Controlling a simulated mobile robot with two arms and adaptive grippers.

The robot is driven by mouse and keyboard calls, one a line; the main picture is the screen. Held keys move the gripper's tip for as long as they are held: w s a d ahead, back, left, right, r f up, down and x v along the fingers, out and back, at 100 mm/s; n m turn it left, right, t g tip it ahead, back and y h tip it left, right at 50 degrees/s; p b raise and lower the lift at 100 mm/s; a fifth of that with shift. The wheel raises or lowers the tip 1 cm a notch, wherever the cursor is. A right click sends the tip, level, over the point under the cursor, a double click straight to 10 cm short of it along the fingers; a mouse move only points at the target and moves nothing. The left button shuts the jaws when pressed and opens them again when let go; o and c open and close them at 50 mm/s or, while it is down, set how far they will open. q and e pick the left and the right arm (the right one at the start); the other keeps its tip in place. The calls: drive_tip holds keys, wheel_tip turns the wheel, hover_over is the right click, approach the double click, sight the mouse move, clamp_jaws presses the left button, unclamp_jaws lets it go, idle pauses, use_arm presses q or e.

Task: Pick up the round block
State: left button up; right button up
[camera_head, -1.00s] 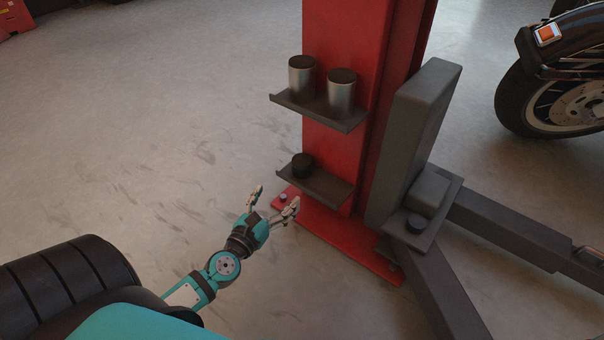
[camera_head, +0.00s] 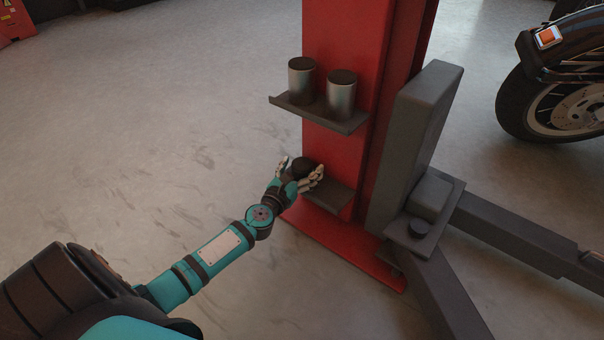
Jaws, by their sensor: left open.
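The round block (camera_head: 303,166) is a short black cylinder on the lower dark shelf (camera_head: 337,200) of the red lift post (camera_head: 338,40). My left gripper (camera_head: 301,169) reaches the shelf from the left with its fingers spread, one on each side of the block in the picture. It is open. The hand hides the lower front of the block, and I cannot tell whether the fingers touch it. My right gripper is not in view.
Two grey cylinders with dark tops, a left one (camera_head: 302,82) and a right one (camera_head: 341,97), stand on the upper shelf (camera_head: 308,114). A motorcycle wheel (camera_head: 550,105) is at the right. The floor at left is clear.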

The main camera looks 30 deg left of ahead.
use_arm(q)
drive_tip(key=shift+w+a, duration=0.1)
drive_tip(key=shift+w, duration=0.3)
drive_tip(key=shift+c, duration=0.3)
drive_tip(key=shift+r, duration=0.1)
drive_tip(key=c, duration=1.3)
